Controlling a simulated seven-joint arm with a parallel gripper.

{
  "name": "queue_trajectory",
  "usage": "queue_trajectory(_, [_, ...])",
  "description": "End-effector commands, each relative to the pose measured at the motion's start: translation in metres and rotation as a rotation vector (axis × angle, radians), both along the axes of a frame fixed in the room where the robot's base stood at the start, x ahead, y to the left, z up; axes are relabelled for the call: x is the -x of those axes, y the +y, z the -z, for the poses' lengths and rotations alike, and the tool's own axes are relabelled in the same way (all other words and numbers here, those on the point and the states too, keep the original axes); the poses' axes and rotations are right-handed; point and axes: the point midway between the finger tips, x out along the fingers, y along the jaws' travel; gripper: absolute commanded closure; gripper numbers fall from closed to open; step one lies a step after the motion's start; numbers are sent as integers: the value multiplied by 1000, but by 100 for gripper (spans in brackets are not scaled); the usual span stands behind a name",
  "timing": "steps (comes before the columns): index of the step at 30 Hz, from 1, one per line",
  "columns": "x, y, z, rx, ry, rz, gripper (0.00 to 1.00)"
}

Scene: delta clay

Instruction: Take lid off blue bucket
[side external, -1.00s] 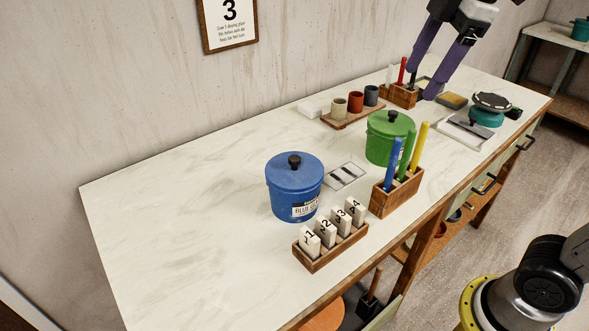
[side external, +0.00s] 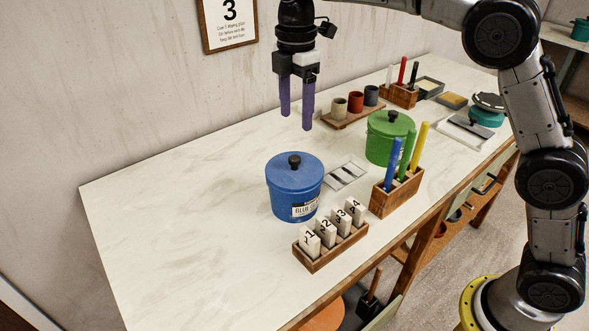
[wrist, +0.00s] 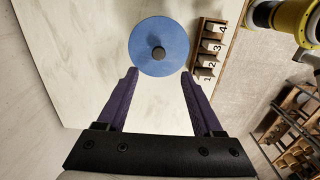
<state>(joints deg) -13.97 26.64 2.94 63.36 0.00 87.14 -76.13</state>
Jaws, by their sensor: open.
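The blue bucket (side external: 288,205) stands upright on the table with its blue lid (side external: 284,174) on top. The lid has a dark round knob (side external: 294,161) at its centre. In the wrist view the lid (wrist: 145,58) and knob (wrist: 159,54) lie ahead of and between my fingers. My gripper (side external: 297,121) is open and empty, fingers pointing down. It hangs above the table, above the bucket in the picture and apart from it. It also shows in the wrist view (wrist: 160,75).
A wooden rack of numbered blocks (side external: 331,246) stands right in front of the bucket. A green lidded bucket (side external: 379,148) and a marker holder (side external: 398,195) stand to the right. A small card tray (side external: 345,174) lies beside the bucket. The table's left side is clear.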

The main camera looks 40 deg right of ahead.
Motion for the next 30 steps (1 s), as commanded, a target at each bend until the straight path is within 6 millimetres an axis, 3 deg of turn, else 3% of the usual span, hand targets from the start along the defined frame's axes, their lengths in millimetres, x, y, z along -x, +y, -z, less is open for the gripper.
queue_trajectory(6, [0,0,39,0,2,1,32])
queue_trajectory(14, [0,0,57,0,1,1,32])
queue_trajectory(24, [-2,2,100,0,0,1,32])
queue_trajectory(30, [-2,2,104,0,-2,1,32])
